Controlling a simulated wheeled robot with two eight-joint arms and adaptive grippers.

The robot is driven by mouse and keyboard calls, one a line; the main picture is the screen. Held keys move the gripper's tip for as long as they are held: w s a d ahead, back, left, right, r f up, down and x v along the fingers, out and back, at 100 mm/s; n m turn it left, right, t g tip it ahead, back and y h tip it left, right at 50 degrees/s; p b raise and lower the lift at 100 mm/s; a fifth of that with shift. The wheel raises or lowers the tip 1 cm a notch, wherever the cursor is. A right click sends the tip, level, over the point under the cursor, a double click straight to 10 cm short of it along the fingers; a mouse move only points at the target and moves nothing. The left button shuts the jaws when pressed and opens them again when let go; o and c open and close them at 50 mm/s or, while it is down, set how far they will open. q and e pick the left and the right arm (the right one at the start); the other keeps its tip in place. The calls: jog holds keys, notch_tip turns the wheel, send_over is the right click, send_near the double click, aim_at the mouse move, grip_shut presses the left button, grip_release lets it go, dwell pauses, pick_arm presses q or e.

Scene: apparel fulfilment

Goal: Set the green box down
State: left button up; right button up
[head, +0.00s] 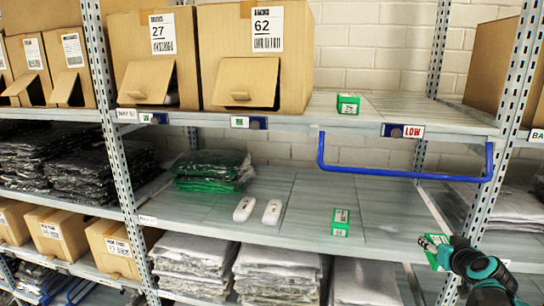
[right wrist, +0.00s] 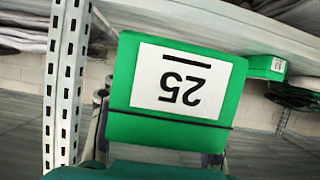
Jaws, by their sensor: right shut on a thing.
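My right gripper (head: 437,247) is at the lower right of the head view, in front of the shelf rack. It is shut on a green box (head: 436,262), held in the air near the right post. In the right wrist view the held green box (right wrist: 122,92) fills the middle, its white label reading 25 upside down. A second green box (head: 340,231) stands on the middle shelf, left of my gripper. A third green box (head: 348,104) sits on the upper shelf. My left gripper is not in view.
The middle shelf (head: 385,215) has free room around the second green box. Two white items (head: 271,212) and green bagged garments (head: 213,170) lie further left. A blue bar (head: 405,175) hangs below the upper shelf's edge. A perforated post (head: 497,130) stands at right.

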jog(key=s+a+f+n+y+b, duration=0.2)
jog(key=a+f+b, duration=0.6)
jog(key=f, duration=0.6)
jog(key=s+a+f+n+y+b, duration=0.2)
jog(key=a+f+b, duration=0.7)
jog(key=f, duration=0.5)
jog(key=s+a+f+n+y+b, duration=0.2)
jog(key=a+f+y+b, duration=0.1)
jog(key=a+f+b, duration=0.6)
jog(key=a+f, duration=0.3)
jog(key=f, duration=0.3)
jog(key=shift+s, duration=0.25)
jog(key=shift+a+f, duration=0.1)
jog(key=shift+a, duration=0.1)
